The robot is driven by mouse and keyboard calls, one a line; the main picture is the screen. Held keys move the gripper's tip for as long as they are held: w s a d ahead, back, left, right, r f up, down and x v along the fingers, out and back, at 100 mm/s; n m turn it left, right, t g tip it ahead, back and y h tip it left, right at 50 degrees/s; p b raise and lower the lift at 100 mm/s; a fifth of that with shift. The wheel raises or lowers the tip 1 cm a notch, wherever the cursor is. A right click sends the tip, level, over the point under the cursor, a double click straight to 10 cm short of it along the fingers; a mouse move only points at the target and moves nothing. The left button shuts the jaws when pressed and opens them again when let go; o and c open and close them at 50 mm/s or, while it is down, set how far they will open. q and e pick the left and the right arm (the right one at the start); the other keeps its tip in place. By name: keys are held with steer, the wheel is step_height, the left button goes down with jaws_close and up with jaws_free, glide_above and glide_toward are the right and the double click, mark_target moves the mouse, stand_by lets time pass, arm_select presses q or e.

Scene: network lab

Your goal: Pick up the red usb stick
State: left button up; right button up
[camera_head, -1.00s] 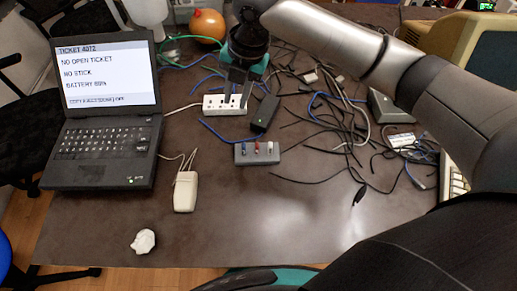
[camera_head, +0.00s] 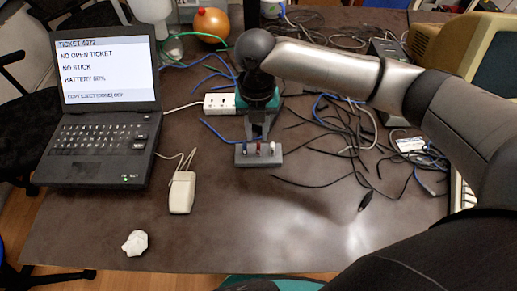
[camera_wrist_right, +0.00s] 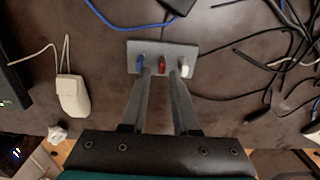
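The red usb stick (camera_head: 258,148) stands in a small grey hub (camera_head: 262,160) on the table, between a blue stick (camera_head: 243,148) and a white stick (camera_head: 273,148). In the right wrist view the red stick (camera_wrist_right: 162,64) shows just beyond and between the fingertips. My right gripper (camera_head: 258,138) is at the hub's far side in the head view. Its fingers are apart in the wrist view (camera_wrist_right: 161,72), with nothing between them. Whether the tips are level with the red stick I cannot tell. My left gripper is not in view.
A laptop (camera_head: 95,150) reading "NO STICK" and a beige mouse (camera_head: 181,192) are left of the hub. A white power strip (camera_head: 220,103) is behind it, and tangled black cables (camera_head: 340,140) lie right. Crumpled paper (camera_head: 135,243) lies front left. The front middle is clear.

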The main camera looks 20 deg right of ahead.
mark_target(259, 144)
steer(key=f, duration=0.1)
steer(key=f+b, duration=0.1)
steer(key=f, duration=0.2)
steer(key=shift+s+d+f+b, duration=0.15)
steer(key=shift+s+f+b, duration=0.15)
steer(key=shift+b, duration=0.1)
steer(key=shift+f, duration=0.25)
steer(key=shift+w, duration=0.1)
jaws_close()
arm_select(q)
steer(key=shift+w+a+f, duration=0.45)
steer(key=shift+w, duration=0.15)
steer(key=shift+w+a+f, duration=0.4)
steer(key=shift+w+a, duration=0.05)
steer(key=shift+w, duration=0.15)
